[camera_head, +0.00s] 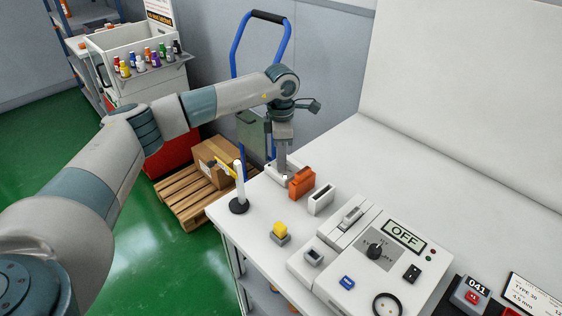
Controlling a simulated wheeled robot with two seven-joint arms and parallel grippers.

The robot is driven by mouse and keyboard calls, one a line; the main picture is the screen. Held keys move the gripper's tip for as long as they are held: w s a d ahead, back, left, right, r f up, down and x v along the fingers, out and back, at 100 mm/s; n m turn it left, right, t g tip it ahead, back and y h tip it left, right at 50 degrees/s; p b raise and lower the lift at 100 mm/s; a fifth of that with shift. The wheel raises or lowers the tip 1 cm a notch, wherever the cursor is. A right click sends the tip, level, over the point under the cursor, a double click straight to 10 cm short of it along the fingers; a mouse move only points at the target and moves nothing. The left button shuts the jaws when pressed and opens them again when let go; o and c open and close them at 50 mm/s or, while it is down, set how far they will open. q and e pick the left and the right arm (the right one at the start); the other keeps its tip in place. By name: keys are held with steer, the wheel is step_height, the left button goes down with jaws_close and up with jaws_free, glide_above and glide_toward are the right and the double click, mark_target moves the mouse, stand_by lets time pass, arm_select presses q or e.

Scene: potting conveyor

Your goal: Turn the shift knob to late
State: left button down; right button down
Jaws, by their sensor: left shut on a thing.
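A black shift knob (376,251) sits on a grey dial plate on the white control panel (331,290). The lettering around the knob is too small to read. The panel's display (404,236) reads OFF. My left gripper (283,175) points down at the far left corner of the table, well behind and left of the knob. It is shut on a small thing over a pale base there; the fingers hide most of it. My right gripper is not in view.
Near my left gripper stand an orange block (301,182), a white slotted block (320,199) and a white post (240,190) on a black foot. A yellow button (281,231) is left of the panel. The table's back is clear.

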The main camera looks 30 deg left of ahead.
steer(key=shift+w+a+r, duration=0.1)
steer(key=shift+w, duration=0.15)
arm_select(q)
steer(key=c, duration=1.6)
jaws_free()
steer(key=shift+r, duration=0.15)
